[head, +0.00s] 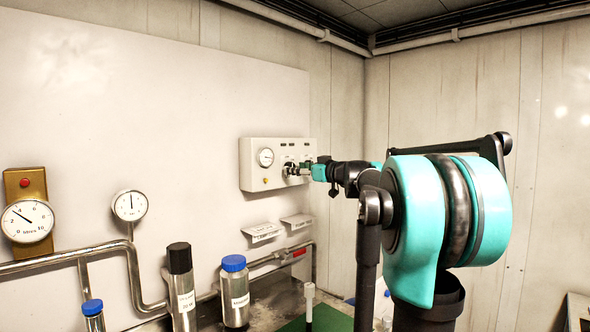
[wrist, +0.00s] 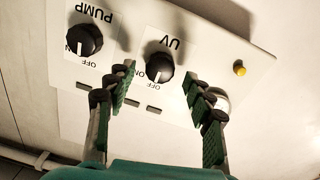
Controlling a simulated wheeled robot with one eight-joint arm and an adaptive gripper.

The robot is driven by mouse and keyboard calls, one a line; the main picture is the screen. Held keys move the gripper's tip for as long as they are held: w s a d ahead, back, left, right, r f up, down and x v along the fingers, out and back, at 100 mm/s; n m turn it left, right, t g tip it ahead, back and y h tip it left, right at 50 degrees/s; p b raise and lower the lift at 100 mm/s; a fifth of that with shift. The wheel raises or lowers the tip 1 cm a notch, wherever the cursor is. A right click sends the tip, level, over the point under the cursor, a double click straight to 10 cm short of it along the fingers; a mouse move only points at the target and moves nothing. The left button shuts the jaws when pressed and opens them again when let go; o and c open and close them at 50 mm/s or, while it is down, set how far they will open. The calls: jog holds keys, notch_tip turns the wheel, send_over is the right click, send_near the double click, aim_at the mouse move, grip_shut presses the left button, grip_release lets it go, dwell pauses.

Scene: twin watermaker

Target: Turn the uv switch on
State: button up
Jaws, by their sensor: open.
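The UV switch (wrist: 160,68) is a round black knob with a white pointer line on the panel, under the upside-down label UV in the wrist view. Its line points down in the picture, towards the OFF mark. My gripper (wrist: 158,82) is open, with one green-padded finger on each side of the knob and a gap to it. Whether a fingertip touches the panel I cannot tell. In the head view my gripper (head: 302,168) is at the right part of the white control panel (head: 251,177) and hides the UV knob.
The PUMP knob (wrist: 84,40) is close to the left finger in the wrist view. A yellow button (wrist: 240,69) is on the right. A gauge (head: 265,157) is on the panel. Bottles (head: 235,292) and pipes (head: 60,263) are below and left.

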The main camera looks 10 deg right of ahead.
jog(key=shift+x, duration=0.85)
jog(key=shift+c, duration=0.2)
jog(key=c, duration=1.1)
jog(key=shift+m, duration=0.3)
jog(key=m, duration=1.1)
jog(key=shift+g, duration=0.3)
